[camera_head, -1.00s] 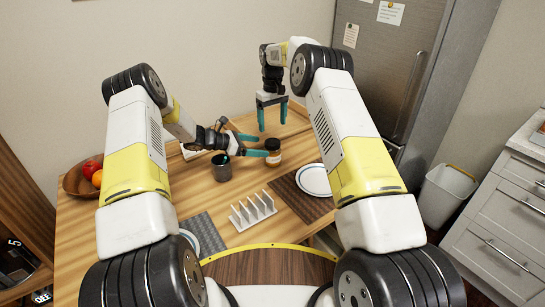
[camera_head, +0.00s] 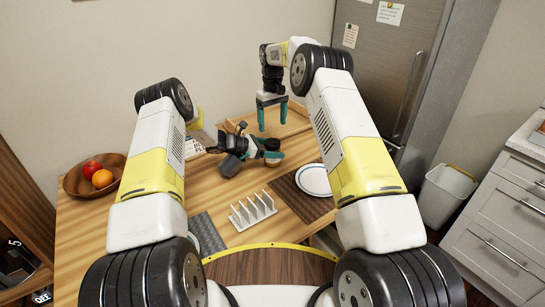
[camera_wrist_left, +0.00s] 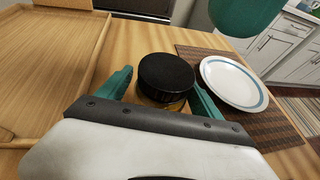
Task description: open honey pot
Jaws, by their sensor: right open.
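The honey pot (camera_head: 274,160) is a small jar with a black lid, upright on the wooden table. In the left wrist view the black lid (camera_wrist_left: 166,74) shows from above, with a strip of amber jar below it. My left gripper (camera_head: 257,152) is low beside the pot; in the left wrist view its teal fingers (camera_wrist_left: 160,92) stand spread on either side of the jar. A gap shows at the left finger; contact at the right one is unclear. My right gripper (camera_head: 271,115) is open and empty, pointing down above the table behind the pot.
A white rack (camera_head: 252,211) stands in front. A plate (camera_head: 313,179) lies on a brown mat (camera_head: 303,203) to the right. A wooden tray (camera_head: 292,122) is behind, a fruit bowl (camera_head: 77,184) at far left.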

